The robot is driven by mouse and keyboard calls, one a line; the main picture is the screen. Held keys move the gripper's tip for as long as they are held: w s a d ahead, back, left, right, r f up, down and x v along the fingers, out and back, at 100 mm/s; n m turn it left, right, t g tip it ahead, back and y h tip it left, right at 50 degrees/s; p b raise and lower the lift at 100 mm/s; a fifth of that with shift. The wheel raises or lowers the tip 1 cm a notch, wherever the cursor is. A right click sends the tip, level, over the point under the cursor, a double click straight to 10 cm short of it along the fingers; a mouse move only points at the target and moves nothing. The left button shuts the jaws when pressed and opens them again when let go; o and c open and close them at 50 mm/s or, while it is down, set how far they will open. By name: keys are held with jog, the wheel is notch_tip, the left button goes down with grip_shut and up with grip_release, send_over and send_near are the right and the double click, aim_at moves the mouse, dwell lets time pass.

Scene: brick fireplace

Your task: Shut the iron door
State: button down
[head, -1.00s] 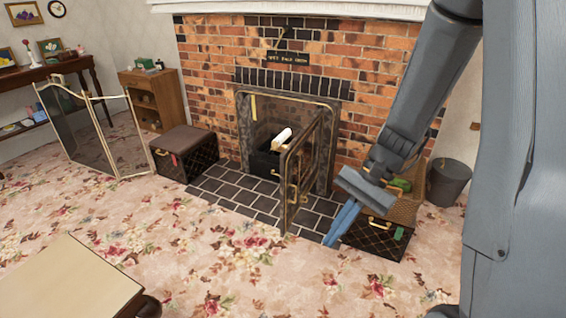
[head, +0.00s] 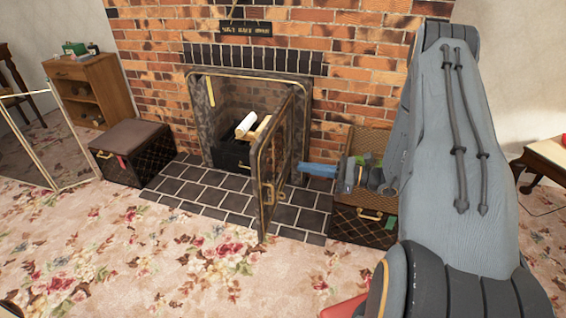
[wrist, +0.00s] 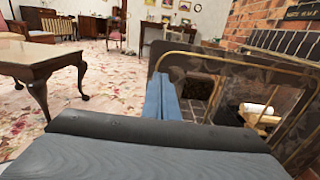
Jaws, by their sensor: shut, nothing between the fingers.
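The iron door (head: 277,162) stands open, swung out from the right side of the fireplace opening (head: 228,118) over the dark tiles. It is a framed panel with brass trim and a handle (head: 268,195). My gripper (head: 304,170) is shut and empty, its blue fingers pointing left at the door's right-hand face. I cannot tell whether the fingertips touch it. In the wrist view the door (wrist: 230,85) fills the right half, and my shut blue fingers (wrist: 161,82) are by its left part. White and pale logs (head: 246,125) lie inside the fireplace.
A patterned trunk (head: 364,226) with a basket (head: 366,142) stands right of the door, under my arm. Another trunk (head: 128,150) stands left of the tiled hearth (head: 195,190). A folding screen (head: 28,130) is farther left. The floral carpet (head: 150,255) in front is clear.

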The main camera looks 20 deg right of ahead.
aim_at(258, 160)
jog(key=x, duration=1.3)
jog(key=shift+s, duration=0.15)
jog(key=shift+a, duration=0.15)
jog(key=shift+w+a, duration=0.2)
jog(key=shift+w, duration=0.05)
